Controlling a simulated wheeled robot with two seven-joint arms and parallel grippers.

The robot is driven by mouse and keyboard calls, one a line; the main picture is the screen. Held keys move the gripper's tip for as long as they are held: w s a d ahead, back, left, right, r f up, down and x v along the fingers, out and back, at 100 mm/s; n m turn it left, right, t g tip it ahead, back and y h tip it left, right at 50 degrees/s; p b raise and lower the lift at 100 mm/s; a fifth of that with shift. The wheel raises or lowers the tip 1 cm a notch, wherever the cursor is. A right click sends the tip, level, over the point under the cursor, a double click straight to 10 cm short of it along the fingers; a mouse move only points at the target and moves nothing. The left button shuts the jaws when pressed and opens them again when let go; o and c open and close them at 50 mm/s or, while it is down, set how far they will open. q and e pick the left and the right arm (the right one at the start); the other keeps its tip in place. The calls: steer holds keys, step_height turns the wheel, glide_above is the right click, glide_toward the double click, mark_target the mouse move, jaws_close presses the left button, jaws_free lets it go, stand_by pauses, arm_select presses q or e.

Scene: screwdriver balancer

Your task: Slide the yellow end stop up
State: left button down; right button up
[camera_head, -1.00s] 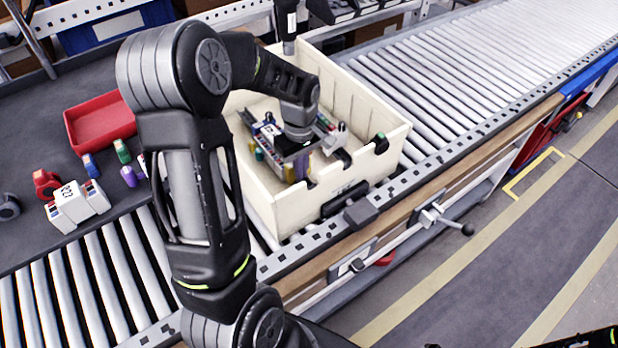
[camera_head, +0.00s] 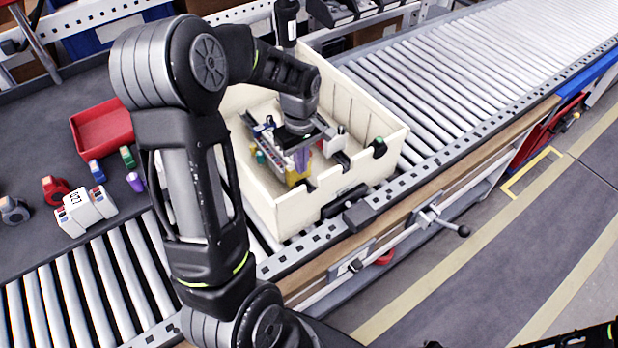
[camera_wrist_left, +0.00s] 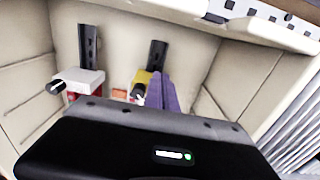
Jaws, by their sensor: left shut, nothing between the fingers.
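The yellow end stop (camera_head: 292,178) is inside the cream crate, near its front wall. In the left wrist view the yellow end stop (camera_wrist_left: 143,77) sits at the lower end of a dark upright rail (camera_wrist_left: 157,54), with a black knob in front of it. My left gripper (camera_head: 302,163) reaches down into the crate. Its purple fingers (camera_wrist_left: 165,95) are shut and empty, close beside the yellow end stop on the right in the wrist view. I cannot tell whether they touch it. The gripper body hides the lower part of the wrist view.
The cream crate (camera_head: 262,203) stands on a roller conveyor. In the wrist view a white end stop (camera_wrist_left: 85,76) sits on a second rail to the left. Crate walls surround the gripper. A red tray (camera_head: 100,128) and small parts lie on the left table.

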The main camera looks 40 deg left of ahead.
arm_select(q)
step_height(320, 180, up, 9)
steer(key=p, duration=0.5)
steer(key=shift+d+r, duration=0.15)
steer(key=shift+d, duration=0.2)
steer(key=c, duration=2.1)
jaws_free()
steer(key=shift+s, duration=0.1)
